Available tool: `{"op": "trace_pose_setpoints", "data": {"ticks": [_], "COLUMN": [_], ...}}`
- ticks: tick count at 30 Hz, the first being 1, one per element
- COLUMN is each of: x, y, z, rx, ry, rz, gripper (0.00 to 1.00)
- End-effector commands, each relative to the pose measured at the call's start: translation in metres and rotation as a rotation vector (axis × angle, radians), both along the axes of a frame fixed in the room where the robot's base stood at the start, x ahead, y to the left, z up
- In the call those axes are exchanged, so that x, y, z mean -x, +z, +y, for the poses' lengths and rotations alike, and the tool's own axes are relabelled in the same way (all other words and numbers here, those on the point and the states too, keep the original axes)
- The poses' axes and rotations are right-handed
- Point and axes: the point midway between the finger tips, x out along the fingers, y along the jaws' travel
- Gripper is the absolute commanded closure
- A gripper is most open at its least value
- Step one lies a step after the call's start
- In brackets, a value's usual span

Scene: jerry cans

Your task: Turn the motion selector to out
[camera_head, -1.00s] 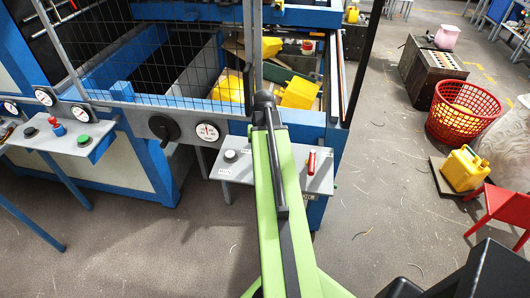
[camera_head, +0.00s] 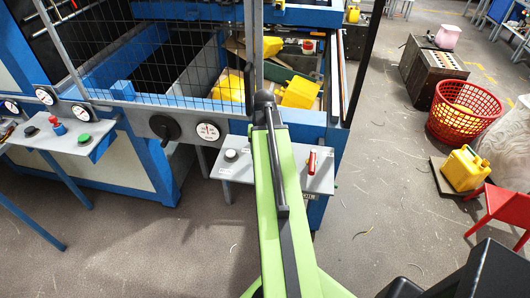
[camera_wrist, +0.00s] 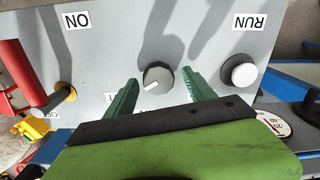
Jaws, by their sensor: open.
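The selector knob (camera_wrist: 158,79), round and dark grey with a white pointer mark, stands on the grey control panel (camera_wrist: 200,25) in the wrist view. The pointer mark faces the lower left in that picture. My gripper (camera_wrist: 162,85) is open, with one green finger on each side of the knob and visible gaps between. Labels beside the knob are mostly hidden behind the fingers and gripper body. In the head view my green arm covers the knob and the middle of the panel (camera_head: 240,172).
A red-handled lever (camera_wrist: 25,75) near the ON label and a white button (camera_wrist: 239,72) near the RUN label flank the knob. A blue machine frame (camera_head: 290,122) with a mesh guard (camera_head: 200,60) stands behind. Yellow jerry cans (camera_head: 300,94) lie inside it.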

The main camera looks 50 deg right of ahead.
Motion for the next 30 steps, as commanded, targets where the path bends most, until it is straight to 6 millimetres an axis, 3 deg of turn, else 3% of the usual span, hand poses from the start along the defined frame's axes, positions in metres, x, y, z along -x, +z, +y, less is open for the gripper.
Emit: {"op": "trace_pose_setpoints", "data": {"ticks": [8, 24, 30], "x": [0.0, -0.001, -0.002], "y": [0.026, 0.144, 0.174], "z": [-0.001, 0.0, 0.0], "rx": [0.001, 0.0, -0.001], "ry": [0.0, 0.0, 0.0], "rz": [-0.001, 0.0, -0.001], "gripper": [0.37, 0.37, 0.37]}}
